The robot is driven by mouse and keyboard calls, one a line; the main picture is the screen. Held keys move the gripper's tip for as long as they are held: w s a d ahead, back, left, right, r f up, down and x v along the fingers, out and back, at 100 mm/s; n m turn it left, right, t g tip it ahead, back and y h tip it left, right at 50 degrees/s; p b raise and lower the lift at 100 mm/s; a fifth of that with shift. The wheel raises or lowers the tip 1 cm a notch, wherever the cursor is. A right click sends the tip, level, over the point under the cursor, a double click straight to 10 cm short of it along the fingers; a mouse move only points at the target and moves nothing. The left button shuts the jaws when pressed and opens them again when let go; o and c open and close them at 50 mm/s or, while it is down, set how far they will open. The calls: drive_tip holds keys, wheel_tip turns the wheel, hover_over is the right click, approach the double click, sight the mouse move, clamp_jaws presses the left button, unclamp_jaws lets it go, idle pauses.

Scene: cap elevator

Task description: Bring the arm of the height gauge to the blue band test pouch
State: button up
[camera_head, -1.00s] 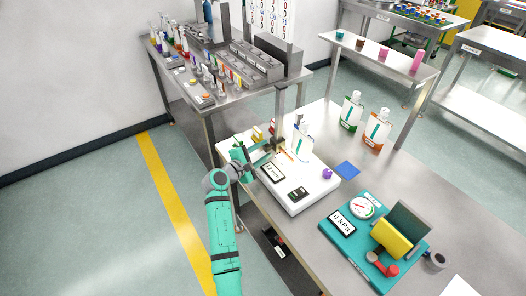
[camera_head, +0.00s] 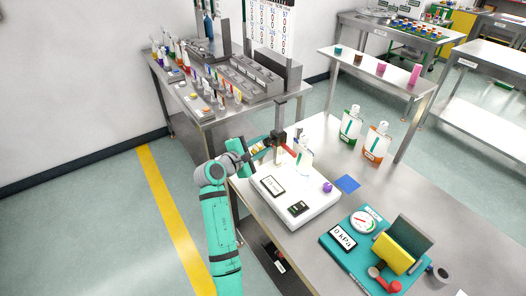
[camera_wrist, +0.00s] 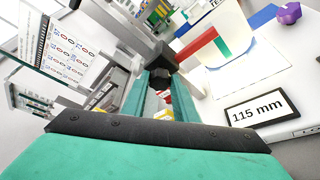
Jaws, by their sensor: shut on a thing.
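The height gauge has a white base (camera_head: 322,207), an upright grey column (camera_head: 280,118) and a red arm (camera_wrist: 197,47) on a carriage. Its display (camera_wrist: 257,112) reads 115 mm in the wrist view. A white test pouch (camera_head: 304,154) with a teal strip stands upright on the base; it also shows in the wrist view (camera_wrist: 240,50). The red arm overlaps the pouch's upper part in the wrist view; I cannot tell whether they touch. My gripper (camera_wrist: 160,80) is shut on a dark knob (camera_wrist: 161,78) at the gauge's carriage.
A purple knob (camera_head: 327,187) sits on the base, with a blue mat (camera_head: 347,183) to its right. Two pouches, green (camera_head: 350,126) and orange (camera_head: 376,143), stand behind. A teal pressure device (camera_head: 345,252) lies front right. A bench with bottles (camera_head: 207,118) stands back left.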

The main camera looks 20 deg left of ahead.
drive_tip(key=o, duration=0.7)
drive_tip(key=shift+c, duration=0.2)
drive_tip(key=shift+s, duration=0.1)
drive_tip(key=v, duration=1)
drive_tip(key=shift+s, duration=0.3)
drive_tip(key=shift+a+r, duration=0.1)
drive_tip(key=shift+a, duration=0.05)
idle(0.3)
